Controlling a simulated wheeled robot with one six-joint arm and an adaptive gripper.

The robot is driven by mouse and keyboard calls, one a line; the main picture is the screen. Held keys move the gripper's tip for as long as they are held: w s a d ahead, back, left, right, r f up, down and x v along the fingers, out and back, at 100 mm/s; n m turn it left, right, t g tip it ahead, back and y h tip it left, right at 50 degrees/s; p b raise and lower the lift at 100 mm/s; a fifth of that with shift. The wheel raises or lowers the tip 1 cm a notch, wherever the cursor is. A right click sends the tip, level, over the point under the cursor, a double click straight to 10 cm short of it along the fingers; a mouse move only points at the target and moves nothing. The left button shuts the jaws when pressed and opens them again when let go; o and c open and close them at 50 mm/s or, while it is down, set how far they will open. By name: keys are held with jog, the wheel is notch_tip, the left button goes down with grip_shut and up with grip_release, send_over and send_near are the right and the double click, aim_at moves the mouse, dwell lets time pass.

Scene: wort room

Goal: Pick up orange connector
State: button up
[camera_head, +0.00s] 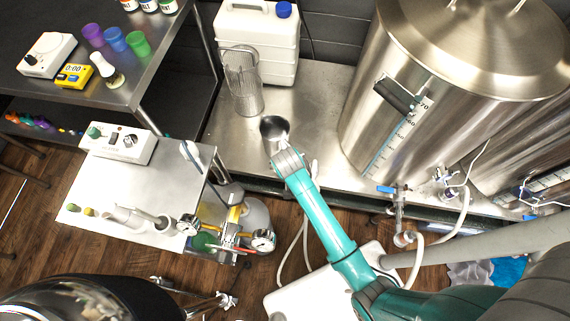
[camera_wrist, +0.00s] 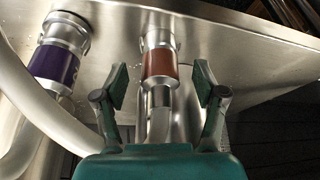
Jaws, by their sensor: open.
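In the wrist view a metal connector with an orange-brown band (camera_wrist: 160,66) points away from me, its far end against a pale metal surface. A light grey pipe or hose runs from its near end toward my gripper. My gripper (camera_wrist: 160,86) is open, with one dark finger on each side of the connector. Visible gaps separate both fingers from it. I cannot tell the connector's depth relative to the fingertips. In the head view my teal arm reaches over the metal bench; my gripper and the orange connector cannot be made out there.
A similar purple-banded connector (camera_wrist: 54,62) with a thick pale hose (camera_wrist: 45,110) is left of my gripper. In the head view a wire-mesh cylinder (camera_head: 243,82), a white canister (camera_head: 257,42) and a large steel kettle (camera_head: 375,110) stand near my arm.

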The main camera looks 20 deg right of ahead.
jog(key=shift+x, duration=1.2)
jog(key=c, duration=1.3)
grip_shut()
jog(key=shift+r, duration=0.2)
